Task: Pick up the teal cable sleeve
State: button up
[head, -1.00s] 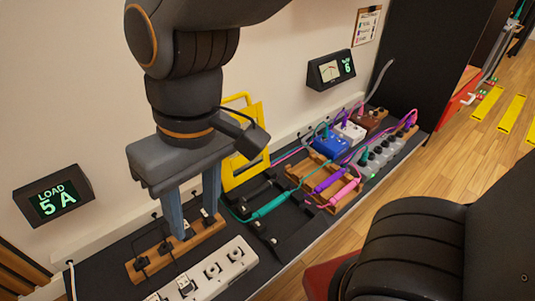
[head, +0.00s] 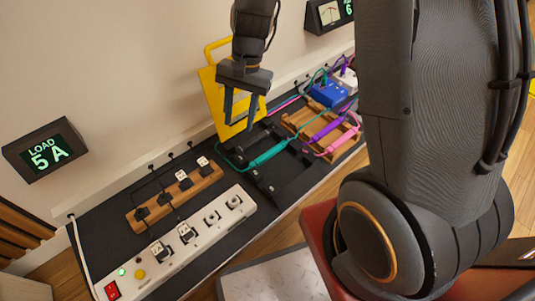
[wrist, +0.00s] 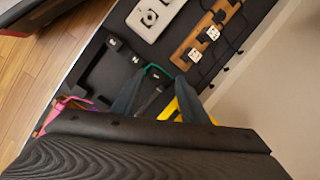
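The teal cable sleeve (head: 270,153) lies on the black cradle (head: 287,184) on the bench, with thin teal cable running from its ends. My gripper (head: 239,130) points down, its two fingers apart with nothing between them. In the head view it appears up and left of the sleeve, in front of the yellow frame (head: 215,104). In the wrist view the fingers of my gripper (wrist: 155,105) are spread, and a teal cable (wrist: 157,68) shows just beyond them. I cannot make out the sleeve body there.
A wooden rack to the right holds a purple sleeve (head: 327,130) and a pink sleeve (head: 342,141). A white power strip (head: 215,216) and a wooden block (head: 152,211) with plugs lie left. A blue box (head: 329,95) stands behind the rack. My arm hides the bench's right end.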

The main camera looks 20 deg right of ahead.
aim_at(269, 153)
jog(key=w+d+f+m, duration=0.1)
jog(key=d+f+m, duration=0.1)
jog(key=d+f, duration=0.1)
jog(key=w+d+f+m, duration=0.1)
jog(key=d+f+m, duration=0.1)
jog(key=d+f, duration=0.2)
jog(key=w+d+f+m, duration=0.1)
jog(key=d+f+m, duration=0.1)
jog(key=d+f, duration=0.2)
jog(key=shift+d+f+y, duration=0.25)
jog(key=shift+f+y, duration=0.05)
jog(key=shift+f, duration=0.85)
jog(key=shift+d+f+b, duration=0.2)
jog(key=shift+f+b, duration=0.1)
jog(key=shift+f, duration=0.05)
jog(key=shift+m, duration=0.3)
jog(key=shift+w+b+x, duration=0.2)
jog(key=shift+b+x, duration=1.1)
jog(key=shift+x, duration=0.65)
jog(key=shift+w+b+x, duration=0.2)
jog(key=shift+b+x, duration=1.05)
jog(key=shift+x, duration=0.65)
grip_shut()
